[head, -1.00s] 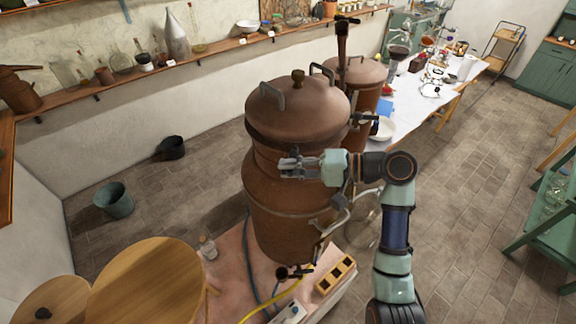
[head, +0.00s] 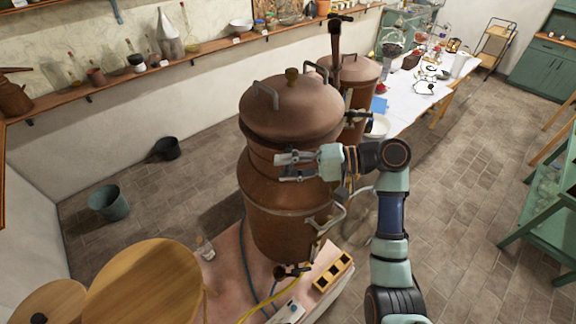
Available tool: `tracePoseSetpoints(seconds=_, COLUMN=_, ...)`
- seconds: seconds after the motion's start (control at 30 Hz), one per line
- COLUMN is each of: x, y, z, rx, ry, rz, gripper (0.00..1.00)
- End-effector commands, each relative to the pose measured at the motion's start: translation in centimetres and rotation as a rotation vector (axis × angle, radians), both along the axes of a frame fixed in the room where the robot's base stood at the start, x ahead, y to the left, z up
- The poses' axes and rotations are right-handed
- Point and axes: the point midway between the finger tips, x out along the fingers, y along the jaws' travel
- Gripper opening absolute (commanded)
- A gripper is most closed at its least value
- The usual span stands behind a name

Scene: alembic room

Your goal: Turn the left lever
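A large copper still (head: 275,215) with a domed lid (head: 293,105) stands at the centre. Low on its front is a tap with a dark handle (head: 291,270), near the yellow hose. Another dark-handled fitting (head: 357,114) is on the pipe to the right of the lid, and one more (head: 341,17) tops the tall pipe. I cannot tell which of these is the left lever. My gripper (head: 279,167) points left in front of the still's neck, with a gap between its fingers and nothing in it. It is well above the low tap. I cannot tell whether it touches the still.
A round wooden table (head: 148,290) is at the lower left. A socket block (head: 333,272) and hoses lie on the stand (head: 230,268) by the still. A smaller copper vessel (head: 365,75) and a white table (head: 420,100) are behind. The floor at right is open.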

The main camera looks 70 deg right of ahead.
Motion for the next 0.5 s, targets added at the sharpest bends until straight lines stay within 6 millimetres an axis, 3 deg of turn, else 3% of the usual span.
tracePoseSetpoints(seconds=0.27, x=-0.2, y=-0.1, z=0.1, rx=0.0, ry=0.0, rz=-0.002, gripper=0.41)
tracePoseSetpoints(seconds=0.37, x=-1.3, y=-0.5, z=0.3, rx=-0.001, ry=0.0, rz=-0.005, gripper=0.41)
tracePoseSetpoints(seconds=0.5, x=-4.4, y=-1.4, z=0.9, rx=-0.002, ry=0.001, rz=-0.007, gripper=0.41)
